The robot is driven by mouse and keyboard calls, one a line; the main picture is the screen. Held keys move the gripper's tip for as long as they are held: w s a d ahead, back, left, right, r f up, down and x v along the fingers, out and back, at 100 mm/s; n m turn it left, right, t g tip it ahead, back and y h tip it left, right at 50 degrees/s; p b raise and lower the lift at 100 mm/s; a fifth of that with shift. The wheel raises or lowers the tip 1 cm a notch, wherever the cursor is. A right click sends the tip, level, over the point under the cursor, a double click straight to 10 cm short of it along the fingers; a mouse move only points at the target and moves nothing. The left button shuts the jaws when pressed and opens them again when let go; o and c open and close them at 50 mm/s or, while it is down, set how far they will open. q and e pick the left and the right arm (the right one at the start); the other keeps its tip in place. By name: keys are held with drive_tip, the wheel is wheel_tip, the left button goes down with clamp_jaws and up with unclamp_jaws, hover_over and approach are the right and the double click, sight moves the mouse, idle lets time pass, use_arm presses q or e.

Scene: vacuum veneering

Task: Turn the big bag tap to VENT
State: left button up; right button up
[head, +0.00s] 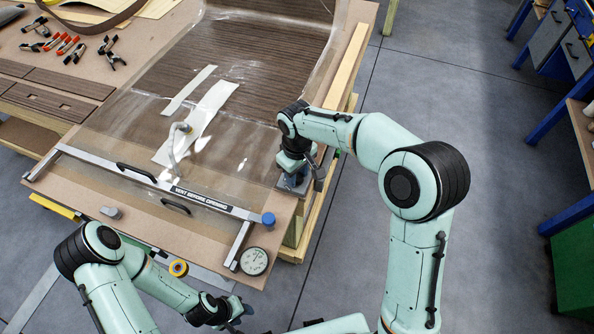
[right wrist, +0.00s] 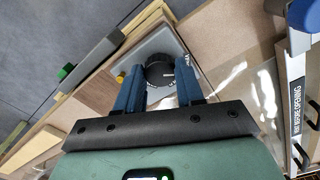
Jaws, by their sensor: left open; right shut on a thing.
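The big bag tap (right wrist: 160,68) is a black round knob on a light grey plate (right wrist: 150,48), seen in the right wrist view. White lettering runs around its right side, too small and partly hidden to read for sure, so I cannot tell its setting. The two blue fingers of my right gripper (right wrist: 157,92) are shut on the knob, one on each side. In the head view my right gripper (head: 293,182) is at the right edge of the table, hiding the tap. My left gripper (head: 232,312) is open and empty in front of the table, away from the tap.
The clear big bag (head: 110,125) covers dark veneer. A metal bar marked VENT BEFORE OPENING (head: 215,200) crosses its front. A round gauge (head: 254,261) and a blue knob (head: 268,219) stand at the front right corner. Several clamps (head: 65,45) lie at back left.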

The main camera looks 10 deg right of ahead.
sight(297, 177)
use_arm(q)
drive_tip(key=shift+w+r, duration=0.15)
use_arm(e)
drive_tip(key=shift+n, duration=0.4)
drive_tip(key=o, duration=1)
drive_tip(key=shift+o, duration=0.2)
use_arm(q)
drive_tip(key=shift+w+r+p, duration=0.85)
drive_tip(key=shift+w+r, duration=0.2)
drive_tip(key=shift+w, duration=0.1)
use_arm(e)
wheel_tip(297, 177, up, 14)
drive_tip(key=shift+f, duration=0.25)
